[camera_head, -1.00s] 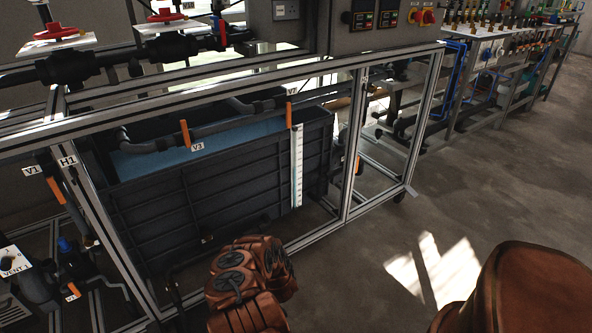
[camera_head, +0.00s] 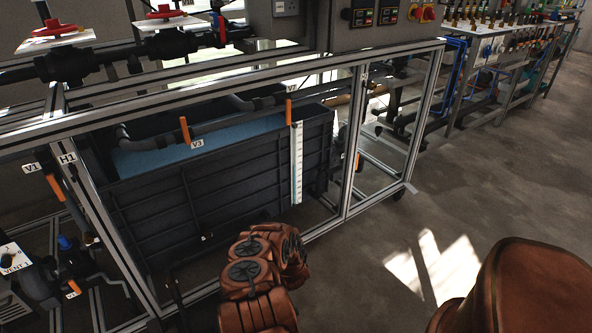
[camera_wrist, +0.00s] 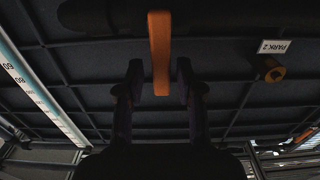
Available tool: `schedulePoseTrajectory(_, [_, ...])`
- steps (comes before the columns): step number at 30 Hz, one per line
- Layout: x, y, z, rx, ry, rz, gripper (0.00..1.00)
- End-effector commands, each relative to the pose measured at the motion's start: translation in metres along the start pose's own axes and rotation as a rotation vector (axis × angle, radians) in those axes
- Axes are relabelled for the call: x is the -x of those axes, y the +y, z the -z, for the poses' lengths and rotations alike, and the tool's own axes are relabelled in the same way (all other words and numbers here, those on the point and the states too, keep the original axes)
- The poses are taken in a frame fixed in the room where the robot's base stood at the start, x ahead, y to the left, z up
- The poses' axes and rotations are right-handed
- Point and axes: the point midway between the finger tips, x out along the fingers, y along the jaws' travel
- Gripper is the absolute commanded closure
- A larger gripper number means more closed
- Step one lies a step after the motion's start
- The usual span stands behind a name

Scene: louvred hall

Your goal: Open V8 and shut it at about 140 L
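In the wrist view, an orange lever handle (camera_wrist: 160,52) hangs from a dark pipe, its end between the fingertips of my gripper (camera_wrist: 160,82). The fingers are apart, with a gap on each side of the handle. No tag for this handle is readable, so I cannot tell whether it is V8. In the head view the gripper is hidden. The dark ribbed tank (camera_head: 240,180) holds bluish water and carries a white level scale (camera_head: 297,165). Part of the scale (camera_wrist: 40,85) shows in the wrist view with marks near 60 and 80; the level is not readable.
Orange handles tagged V3 (camera_head: 184,130) and V7 (camera_head: 289,110) stand at the tank top; V1 (camera_head: 55,188) is at left. A metal frame (camera_head: 346,150) surrounds the tank. A PARK 2 tag (camera_wrist: 273,46) sits near a brass-coloured fitting (camera_wrist: 270,69). Floor at right is clear.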

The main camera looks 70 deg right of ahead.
Motion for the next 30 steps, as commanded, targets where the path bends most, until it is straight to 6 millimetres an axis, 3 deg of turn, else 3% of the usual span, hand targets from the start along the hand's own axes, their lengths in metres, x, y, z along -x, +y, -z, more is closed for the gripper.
schedulePoseTrajectory(11, [0.001,-0.001,0.001,0.002,0.0,0.002,0.53])
schedulePoseTrajectory(30, [0.059,0.0,0.0,0.004,-0.002,0.001,0.53])
